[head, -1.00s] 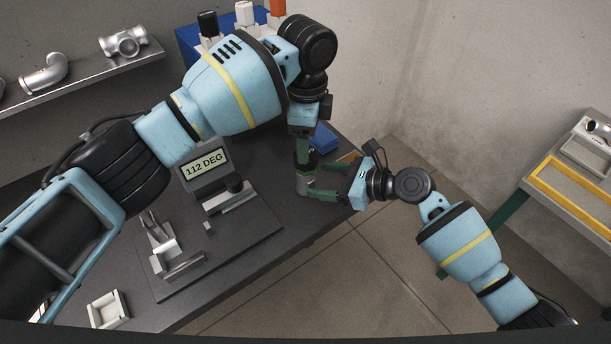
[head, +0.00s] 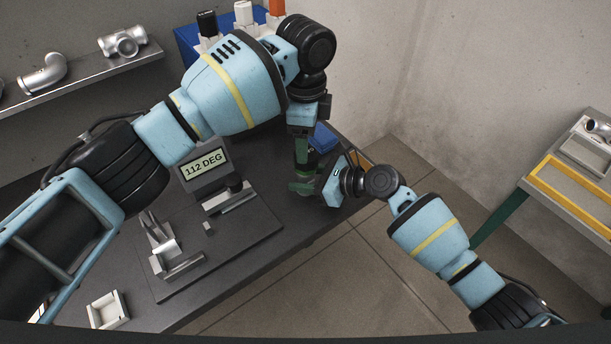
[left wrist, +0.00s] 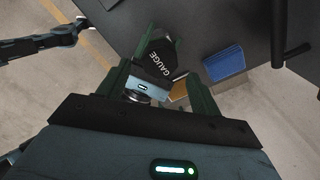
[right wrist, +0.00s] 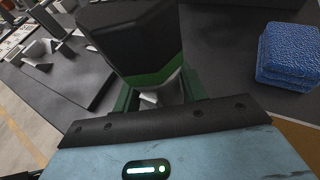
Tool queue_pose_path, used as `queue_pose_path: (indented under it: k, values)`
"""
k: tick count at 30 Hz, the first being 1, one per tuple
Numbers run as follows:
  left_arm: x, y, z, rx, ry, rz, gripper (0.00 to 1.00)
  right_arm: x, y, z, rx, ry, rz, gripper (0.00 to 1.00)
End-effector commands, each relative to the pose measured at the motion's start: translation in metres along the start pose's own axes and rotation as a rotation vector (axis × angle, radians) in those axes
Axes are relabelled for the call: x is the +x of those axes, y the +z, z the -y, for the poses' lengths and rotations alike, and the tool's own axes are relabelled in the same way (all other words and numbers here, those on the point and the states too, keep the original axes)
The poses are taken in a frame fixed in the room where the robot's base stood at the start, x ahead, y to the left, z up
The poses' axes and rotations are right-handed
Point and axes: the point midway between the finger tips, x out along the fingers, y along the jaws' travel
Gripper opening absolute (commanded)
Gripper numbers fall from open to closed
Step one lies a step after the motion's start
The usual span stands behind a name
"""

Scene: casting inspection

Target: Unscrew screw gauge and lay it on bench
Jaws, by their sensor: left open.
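The screw gauge has a black body marked GAUGE (left wrist: 160,58). In the right wrist view its black body (right wrist: 130,38) ends in a green band, with a silver metal part (right wrist: 168,94) below. My left gripper (head: 303,150) reaches down from above, open, its fingers on either side of the gauge. My right gripper (head: 306,186) is low at the bench's right edge. Its green fingers flank the silver part under the gauge, which is mostly hidden in the head view. Whether they press on it is unclear. The dark bench (head: 250,262) lies below.
A blue block (head: 323,138) lies close behind the grippers. A display reading 112 DEG (head: 205,164) and a metal fixture (head: 168,250) stand left on the bench. A blue holder (head: 186,38) with black, white and orange items is behind. Bare bench lies in front.

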Motion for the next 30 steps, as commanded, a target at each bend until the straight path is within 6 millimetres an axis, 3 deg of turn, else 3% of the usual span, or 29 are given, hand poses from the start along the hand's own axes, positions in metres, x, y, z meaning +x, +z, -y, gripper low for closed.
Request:
queue_pose_path:
  k: [1,8,13,24,30]
  values:
    - [0.0,0.0,0.0,0.0,0.0,0.0,0.65,-0.0002,-0.0001,0.0002,0.0,0.0,0.0,0.31]
    - [-0.0001,0.0,0.0,0.0,0.0,0.0,0.65,-0.0003,0.0,0.0002,0.0,-0.001,0.0,0.01]
    - [0.0001,-0.0005,-0.0002,0.034,0.0,0.0,0.65,-0.0003,0.0001,0.0003,0.0,-0.001,0.0,0.0]
    - [0.0002,-0.0008,-0.0002,0.342,0.0,-0.002,0.65,-0.0004,0.0006,0.0005,0.0,-0.001,0.001,0.0]
    - [-0.0003,-0.0001,0.0,0.395,0.0,0.0,0.65,-0.0005,0.0015,0.0006,-0.001,-0.001,0.002,0.0]
